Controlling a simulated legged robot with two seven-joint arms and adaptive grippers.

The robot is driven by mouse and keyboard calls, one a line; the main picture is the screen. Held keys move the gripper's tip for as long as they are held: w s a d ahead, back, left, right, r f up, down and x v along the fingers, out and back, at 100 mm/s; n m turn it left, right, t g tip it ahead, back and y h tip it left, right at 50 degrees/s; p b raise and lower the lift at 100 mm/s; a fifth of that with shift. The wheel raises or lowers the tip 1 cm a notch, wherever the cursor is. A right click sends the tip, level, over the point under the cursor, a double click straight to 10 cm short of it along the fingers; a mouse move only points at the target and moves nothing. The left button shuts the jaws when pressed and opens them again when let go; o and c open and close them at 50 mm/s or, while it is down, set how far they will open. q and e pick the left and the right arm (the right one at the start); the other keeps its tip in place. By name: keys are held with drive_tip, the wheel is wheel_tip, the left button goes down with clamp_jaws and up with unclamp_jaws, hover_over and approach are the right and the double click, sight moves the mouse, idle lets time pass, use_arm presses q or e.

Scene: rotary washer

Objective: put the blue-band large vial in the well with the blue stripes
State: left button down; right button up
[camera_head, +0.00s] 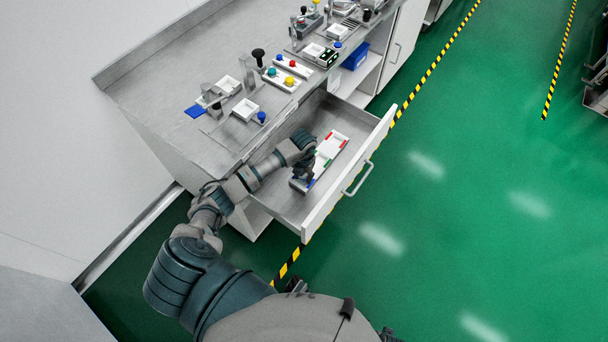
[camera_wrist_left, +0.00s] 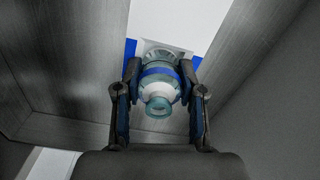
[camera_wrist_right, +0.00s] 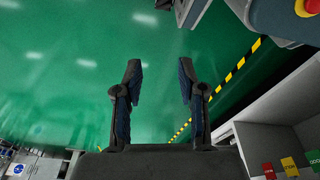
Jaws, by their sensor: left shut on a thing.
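The blue-band large vial (camera_wrist_left: 160,86) is clear with a blue band around it, and it sits between the fingers of my left gripper (camera_wrist_left: 160,68), which is shut on it. Beyond the vial is the well with the blue stripes (camera_wrist_left: 195,62), a blue patch showing on either side. Whether the vial's far end is inside the well or just above it, I cannot tell. In the head view my left gripper (camera_head: 305,170) reaches down over the near end of the white tray (camera_head: 330,147) in the open drawer. My right gripper (camera_wrist_right: 160,70) is open and empty over the green floor.
The tray's other wells have red and green stripes. The open drawer (camera_head: 345,181) has walls around the tray. Above it, the counter (camera_head: 160,92) carries small dishes, a blue pad (camera_head: 195,111) and button boxes (camera_head: 292,67). A blue bin (camera_head: 355,56) stands on a shelf.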

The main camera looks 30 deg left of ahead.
use_arm(q)
drive_tip(key=shift+a+f, duration=0.2)
drive_tip(key=shift+a, duration=0.15)
drive_tip(key=shift+s+d+f+b, duration=0.1)
drive_tip(key=shift+d+f+b, duration=0.15)
drive_tip(key=shift+d, duration=0.25)
drive_tip(key=shift+s+d+f, duration=0.1)
drive_tip(key=shift+s, duration=0.05)
drive_tip(key=c, duration=0.7)
unclamp_jaws()
drive_tip(key=shift+a+f, duration=0.2)
drive_tip(key=shift+f, duration=0.15)
drive_tip(key=shift+w, duration=0.25)
drive_tip(key=shift+r, duration=0.25)
use_arm(e)
drive_tip(key=shift+w+a+r, duration=0.1)
drive_tip(key=shift+w+r, duration=0.3)
drive_tip(key=shift+r, duration=0.3)
